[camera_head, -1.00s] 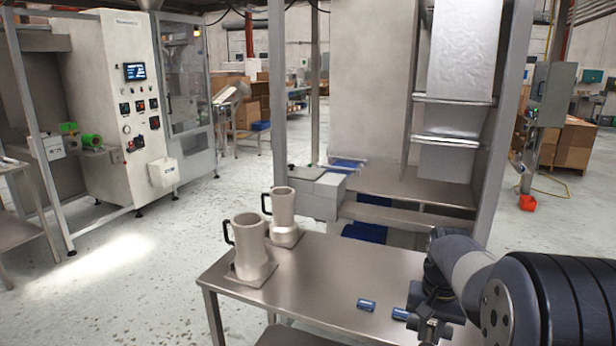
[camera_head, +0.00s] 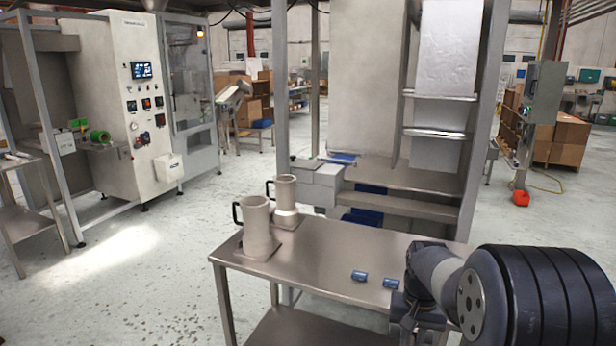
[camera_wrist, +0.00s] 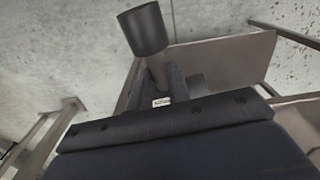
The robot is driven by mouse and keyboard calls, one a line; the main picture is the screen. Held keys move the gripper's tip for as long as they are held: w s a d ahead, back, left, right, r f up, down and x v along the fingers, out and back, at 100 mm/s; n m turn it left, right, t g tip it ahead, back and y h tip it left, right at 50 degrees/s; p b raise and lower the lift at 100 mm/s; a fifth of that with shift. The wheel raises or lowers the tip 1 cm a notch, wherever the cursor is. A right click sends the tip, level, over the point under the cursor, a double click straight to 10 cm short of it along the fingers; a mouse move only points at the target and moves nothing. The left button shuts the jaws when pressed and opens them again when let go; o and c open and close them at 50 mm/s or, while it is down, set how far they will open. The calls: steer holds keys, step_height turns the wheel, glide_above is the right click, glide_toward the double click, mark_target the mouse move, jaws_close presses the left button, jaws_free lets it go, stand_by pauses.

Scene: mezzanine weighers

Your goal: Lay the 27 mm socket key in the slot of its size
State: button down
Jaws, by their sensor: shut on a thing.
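In the wrist view my gripper (camera_wrist: 155,86) is shut on a socket key (camera_wrist: 145,32). The key shows a wide dark cylindrical head, with a narrower greyish shank running down between the jaws. A small pale label (camera_wrist: 161,101) sits low between the fingers; I cannot read a size on it. In the head view my arm is at the lower right, by the near right part of the steel table, and the key cannot be made out there. No slot or slotted holder can be made out in either view.
The steel table (camera_head: 330,251) carries two beige jugs with black handles, a nearer one (camera_head: 257,228) and a farther one (camera_head: 286,198), at its left. Two small blue objects (camera_head: 360,275) lie near my arm. A steel-framed machine (camera_head: 405,175) stands behind. Open floor lies left.

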steer(key=w+a+f+n, duration=0.2)
steer(key=a+f+n, duration=0.1)
steer(key=a+f, duration=0.5)
steer(key=s+f, duration=0.4)
steer(key=f, duration=0.3)
steer(key=shift+d, duration=0.45)
